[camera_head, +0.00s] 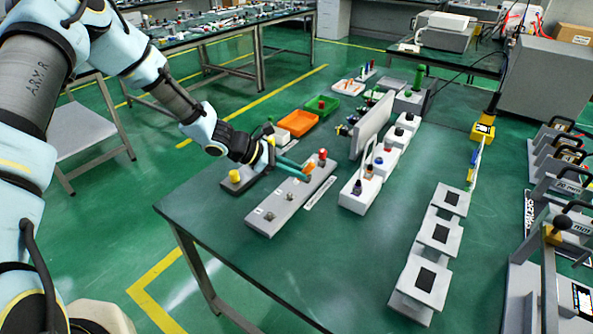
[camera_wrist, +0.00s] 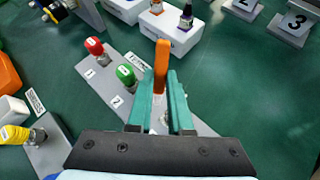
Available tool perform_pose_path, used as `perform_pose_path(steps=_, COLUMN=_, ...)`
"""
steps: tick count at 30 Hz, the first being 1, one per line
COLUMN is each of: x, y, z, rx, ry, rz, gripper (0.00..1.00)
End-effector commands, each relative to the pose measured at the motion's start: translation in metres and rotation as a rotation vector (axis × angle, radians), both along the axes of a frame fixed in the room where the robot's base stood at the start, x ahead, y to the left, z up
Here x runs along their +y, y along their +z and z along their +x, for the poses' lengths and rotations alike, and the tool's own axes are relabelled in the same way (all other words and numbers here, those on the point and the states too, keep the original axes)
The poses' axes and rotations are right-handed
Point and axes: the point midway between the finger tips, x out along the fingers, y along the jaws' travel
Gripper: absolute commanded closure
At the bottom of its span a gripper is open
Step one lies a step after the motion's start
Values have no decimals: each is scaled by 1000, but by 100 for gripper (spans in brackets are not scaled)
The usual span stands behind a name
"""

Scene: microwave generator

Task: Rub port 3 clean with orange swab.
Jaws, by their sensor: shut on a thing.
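My gripper (camera_wrist: 162,74), with two teal fingers, is shut on the orange swab (camera_wrist: 161,55), which sticks out past the fingertips. In the head view my gripper (camera_head: 301,170) is low over the grey port strip (camera_head: 262,229), with the orange swab (camera_head: 308,169) at its tips. In the wrist view the strip (camera_wrist: 97,85) carries a red cap (camera_wrist: 94,46) by label 1 and a green cap (camera_wrist: 126,74) by label 2. A bare metal port (camera_wrist: 164,118) shows between the fingers; its label is hidden, so I cannot confirm it is port 3. Swab contact is unclear.
A yellow-capped block (camera_head: 235,177) stands left of the strip. Orange (camera_head: 299,123) and green (camera_head: 321,105) bins lie behind. A white holder with bottles (camera_head: 357,204) stands to the right, with black-topped stands (camera_head: 440,233) farther right. The front table area is clear.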

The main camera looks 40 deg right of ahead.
Motion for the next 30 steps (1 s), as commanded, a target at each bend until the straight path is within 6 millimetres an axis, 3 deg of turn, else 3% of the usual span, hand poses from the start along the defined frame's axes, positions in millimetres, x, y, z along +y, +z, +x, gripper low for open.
perform_pose_path(steps=30, x=0, y=-17, z=0, rx=0, ry=0, rz=0, gripper=100)
